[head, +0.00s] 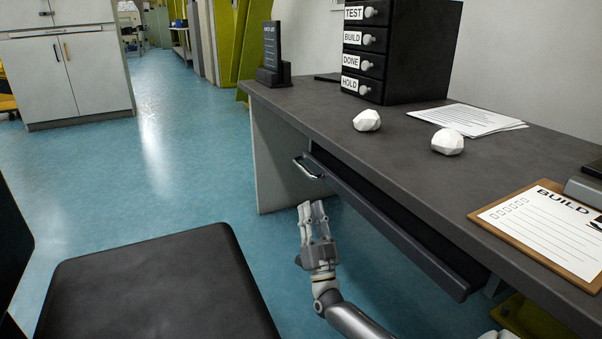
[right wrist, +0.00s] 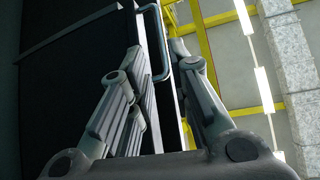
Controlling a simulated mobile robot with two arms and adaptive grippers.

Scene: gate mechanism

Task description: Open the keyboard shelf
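The keyboard shelf (head: 395,232) is a dark tray under the grey desk, with a long front panel. A silver bar handle (head: 307,168) sticks out at its left end. My right gripper (head: 311,207) is open and empty, its fingers pointing up toward the handle from below. A gap shows between fingertips and handle in the head view. In the right wrist view, the gripper (right wrist: 155,58) has its fingers apart, with the handle (right wrist: 158,45) seen between and beyond the tips; contact cannot be told.
The desk (head: 330,113) holds a black drawer unit (head: 415,60), two white faceted lumps (head: 367,120), papers (head: 467,119) and a clipboard (head: 540,232). A black chair seat (head: 160,285) stands at left. Blue floor (head: 200,170) lies open beyond the chair.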

